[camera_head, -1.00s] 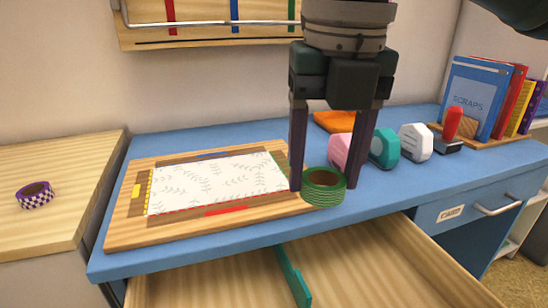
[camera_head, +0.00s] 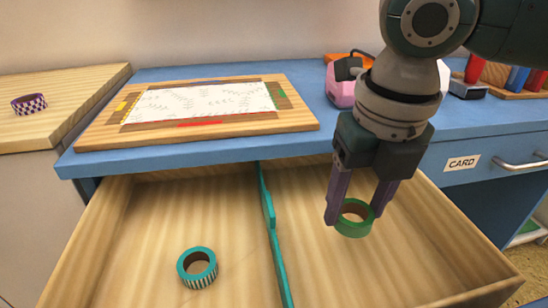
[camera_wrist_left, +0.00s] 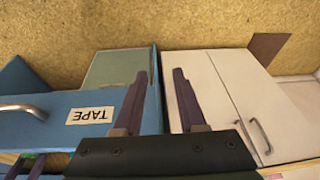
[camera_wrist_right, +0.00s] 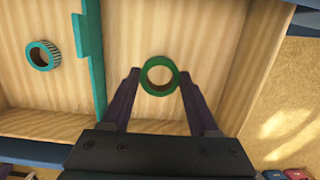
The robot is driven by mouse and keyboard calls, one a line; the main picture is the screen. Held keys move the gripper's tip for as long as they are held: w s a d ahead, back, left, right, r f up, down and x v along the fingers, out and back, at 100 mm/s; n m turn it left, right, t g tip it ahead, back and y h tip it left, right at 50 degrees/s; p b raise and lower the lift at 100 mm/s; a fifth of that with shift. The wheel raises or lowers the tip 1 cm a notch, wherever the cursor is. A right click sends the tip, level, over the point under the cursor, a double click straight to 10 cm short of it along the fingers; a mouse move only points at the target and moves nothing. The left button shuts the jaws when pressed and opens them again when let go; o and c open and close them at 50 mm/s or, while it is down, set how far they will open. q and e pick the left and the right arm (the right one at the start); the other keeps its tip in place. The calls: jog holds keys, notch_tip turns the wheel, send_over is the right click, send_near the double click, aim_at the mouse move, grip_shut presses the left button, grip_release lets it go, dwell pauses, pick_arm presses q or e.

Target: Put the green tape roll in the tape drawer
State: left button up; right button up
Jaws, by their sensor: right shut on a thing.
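The green tape roll (camera_head: 352,228) is between the fingers of my right gripper (camera_head: 354,210), which is shut on it. In the right wrist view the roll (camera_wrist_right: 146,82) sits between the fingertips. It is over the right compartment of the open drawer (camera_head: 420,245); I cannot tell its exact height above the floor. A teal divider (camera_head: 268,215) splits the drawer. A teal striped tape roll (camera_head: 197,267) lies in the left compartment. The left wrist view shows a drawer front labelled TAPE (camera_wrist_left: 90,115). My left gripper (camera_wrist_left: 164,72) is open and empty, outside the head view.
A wooden board with a patterned sheet (camera_head: 290,118) lies on the blue desk (camera_head: 90,160) behind the drawer. A purple checkered tape roll (camera_head: 28,103) is on a wooden surface at left. A pink dispenser (camera_head: 340,90) stands behind my right arm. A CARD drawer (camera_head: 462,163) is at right.

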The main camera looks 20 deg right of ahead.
aim_at(344, 247)
notch_tip(344, 247, down, 5)
jog(key=shift+f+b, duration=0.2)
jog(key=shift+b, duration=0.8)
jog(key=shift+r, duration=0.1)
jog(key=o, duration=1.3)
jog(key=shift+r, duration=0.15)
jog(key=r+p, duration=0.1)
jog(key=r, duration=0.3)
jog(key=s+r+p, duration=0.1)
jog(key=r+p, duration=0.1)
jog(key=r, duration=0.1)
jog(key=r+p, duration=0.2)
jog(key=r, duration=0.2)
jog(key=shift+s+a+r, duration=0.15)
jog(key=shift+s+r, duration=0.05)
jog(key=shift+r, duration=0.15)
